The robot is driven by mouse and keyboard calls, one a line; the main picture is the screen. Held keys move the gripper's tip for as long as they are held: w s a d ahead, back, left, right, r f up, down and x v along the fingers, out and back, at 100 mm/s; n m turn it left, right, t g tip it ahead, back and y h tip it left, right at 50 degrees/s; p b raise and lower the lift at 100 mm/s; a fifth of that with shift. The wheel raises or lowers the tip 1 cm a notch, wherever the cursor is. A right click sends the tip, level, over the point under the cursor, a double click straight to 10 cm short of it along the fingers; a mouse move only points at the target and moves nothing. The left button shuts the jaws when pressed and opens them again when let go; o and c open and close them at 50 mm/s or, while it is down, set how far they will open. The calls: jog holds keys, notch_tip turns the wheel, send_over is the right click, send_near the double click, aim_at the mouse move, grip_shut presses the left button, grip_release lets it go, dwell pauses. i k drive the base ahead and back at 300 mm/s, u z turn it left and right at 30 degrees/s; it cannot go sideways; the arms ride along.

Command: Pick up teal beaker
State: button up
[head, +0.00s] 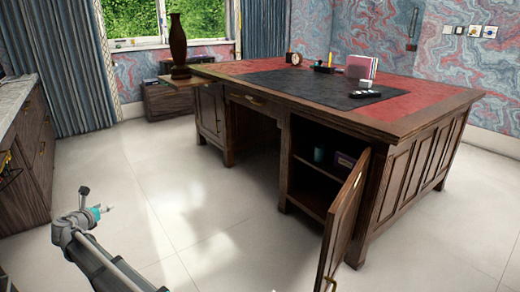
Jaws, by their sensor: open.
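A small teal cylinder, the teal beaker (319,154), stands inside the open right-hand cupboard of the large wooden desk. My arm reaches in from the bottom left. My gripper (106,209) shows small at the arm's end, well left of the desk and far from the beaker. It is open, and I see nothing held in it.
The cupboard door (346,220) swings out toward me on the cupboard's right side. A wooden cabinet (30,130) stands at left. The floor between is clear.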

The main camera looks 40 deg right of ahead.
aim_at(320, 150)
jog(key=u, duration=0.05)
jog(key=i, duration=1.85)
jog(key=z, duration=2.6)
